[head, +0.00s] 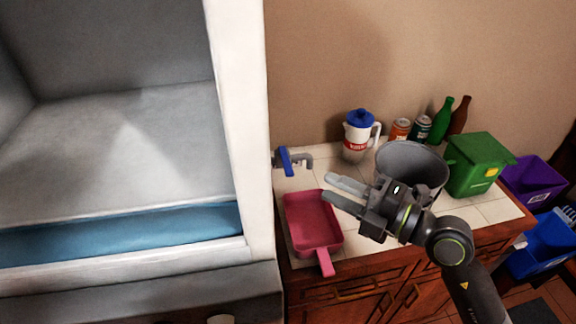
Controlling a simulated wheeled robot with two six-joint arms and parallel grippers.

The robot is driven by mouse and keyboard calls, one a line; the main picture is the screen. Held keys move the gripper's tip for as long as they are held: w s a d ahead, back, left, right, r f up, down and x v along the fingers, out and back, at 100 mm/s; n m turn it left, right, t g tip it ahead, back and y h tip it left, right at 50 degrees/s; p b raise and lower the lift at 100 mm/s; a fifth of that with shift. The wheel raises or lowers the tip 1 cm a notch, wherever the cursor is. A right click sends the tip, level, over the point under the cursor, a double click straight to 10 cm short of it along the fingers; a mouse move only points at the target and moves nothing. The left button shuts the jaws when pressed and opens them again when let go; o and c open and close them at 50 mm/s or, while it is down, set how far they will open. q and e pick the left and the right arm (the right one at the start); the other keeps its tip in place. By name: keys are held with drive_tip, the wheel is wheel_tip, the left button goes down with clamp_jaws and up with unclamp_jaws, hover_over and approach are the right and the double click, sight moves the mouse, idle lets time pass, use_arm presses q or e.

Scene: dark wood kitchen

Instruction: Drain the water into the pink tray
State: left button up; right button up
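The pink tray (312,219) lies on the tiled counter, its handle pointing toward the front. It looks empty. A spigot with a blue lever (286,161) juts out beside the white-framed box (241,120), behind the tray. A blue band (120,234) runs along the bottom of the box opening; I cannot tell whether it is water. No stream shows at the spigot. My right gripper (328,188) is above the counter near the tray's back right corner, fingers apart and empty, pointing left toward the spigot side. My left gripper is out of view.
A grey pot (412,159) stands behind my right wrist. A white jug with blue lid (359,137), cans (400,129), bottles (444,120) and a green bin (478,166) stand at the back and right. Purple (533,180) and blue bins (543,244) are beyond the counter.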

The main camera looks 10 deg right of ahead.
sight(288, 167)
drive_tip(key=p+x, duration=0.1)
drive_tip(key=x, duration=0.9)
drive_tip(key=shift+w+a, duration=0.15)
drive_tip(key=shift+a, duration=0.1)
clamp_jaws()
drive_tip(key=shift+f, duration=0.1)
